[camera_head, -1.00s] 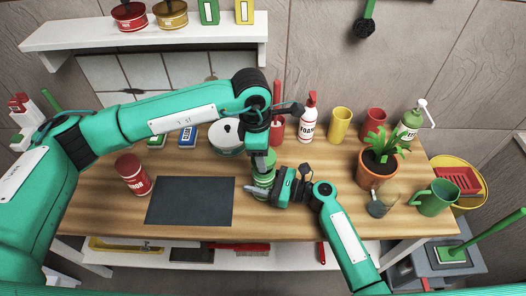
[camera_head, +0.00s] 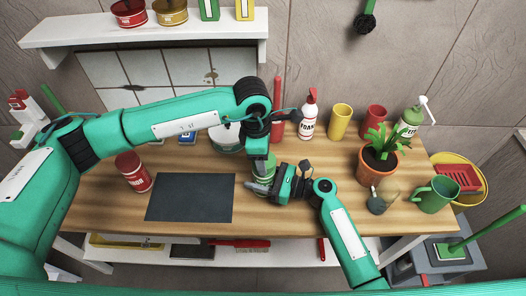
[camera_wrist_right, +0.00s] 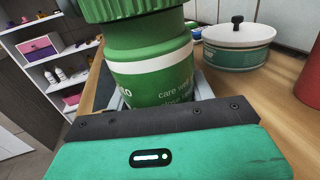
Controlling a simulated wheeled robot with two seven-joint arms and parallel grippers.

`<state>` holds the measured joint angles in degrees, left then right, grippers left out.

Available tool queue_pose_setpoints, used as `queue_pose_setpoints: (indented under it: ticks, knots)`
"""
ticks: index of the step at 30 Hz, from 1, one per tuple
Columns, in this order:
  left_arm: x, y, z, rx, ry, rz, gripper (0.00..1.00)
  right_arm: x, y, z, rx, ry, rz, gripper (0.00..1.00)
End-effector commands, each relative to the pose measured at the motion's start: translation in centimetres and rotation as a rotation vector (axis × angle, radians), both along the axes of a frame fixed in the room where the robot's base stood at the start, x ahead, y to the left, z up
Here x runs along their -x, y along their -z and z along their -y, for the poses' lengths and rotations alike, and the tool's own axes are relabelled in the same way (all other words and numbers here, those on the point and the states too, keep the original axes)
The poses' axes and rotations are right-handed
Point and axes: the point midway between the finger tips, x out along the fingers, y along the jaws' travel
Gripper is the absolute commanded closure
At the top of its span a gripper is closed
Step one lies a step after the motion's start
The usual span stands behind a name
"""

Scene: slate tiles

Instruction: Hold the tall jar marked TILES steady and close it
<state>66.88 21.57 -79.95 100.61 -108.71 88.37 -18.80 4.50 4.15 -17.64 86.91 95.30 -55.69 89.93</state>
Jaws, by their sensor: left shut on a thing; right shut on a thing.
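A green jar (camera_wrist_right: 150,85) with a white band stands upright in the right wrist view; only part of its lettering shows, so I cannot read TILES. A ribbed green lid (camera_wrist_right: 130,10) sits above its neck, cut off by the top edge. I cannot tell whether it is fully seated. My right gripper (camera_head: 264,189) is shut around the jar's body from the right. My left gripper (camera_head: 261,160) points down from above, shut on the lid; its fingers hide most of the lid in the head view.
A dark mat (camera_head: 190,198) lies left of the jar, with a red tin (camera_head: 133,172) beyond its left edge. A lidded pot (camera_wrist_right: 238,48) stands behind. A foam bottle (camera_head: 308,120), yellow cup (camera_head: 340,121), potted plant (camera_head: 377,168) and green jug (camera_head: 436,195) stand to the right.

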Motion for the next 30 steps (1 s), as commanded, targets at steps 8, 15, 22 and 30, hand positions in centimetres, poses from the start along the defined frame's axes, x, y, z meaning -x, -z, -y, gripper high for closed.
queue_pose_setpoints:
  ticks: [8,15,22,30]
  knots:
    - [0.0,0.0,0.0,0.0,0.0,0.0,0.64,0.0,0.0,0.0,0.0,0.0,0.0,0.88]
    - [0.0,0.0,0.0,0.0,0.0,0.0,0.64,0.0,0.0,0.0,0.0,0.0,0.0,0.88]
    - [0.0,0.5,0.0,0.0,0.0,0.0,0.64,0.0,0.0,0.0,0.0,0.0,0.0,0.88]
    - [0.0,1.0,0.0,-0.001,0.001,0.0,0.64,0.0,0.0,0.0,-0.001,0.0,0.0,0.88]
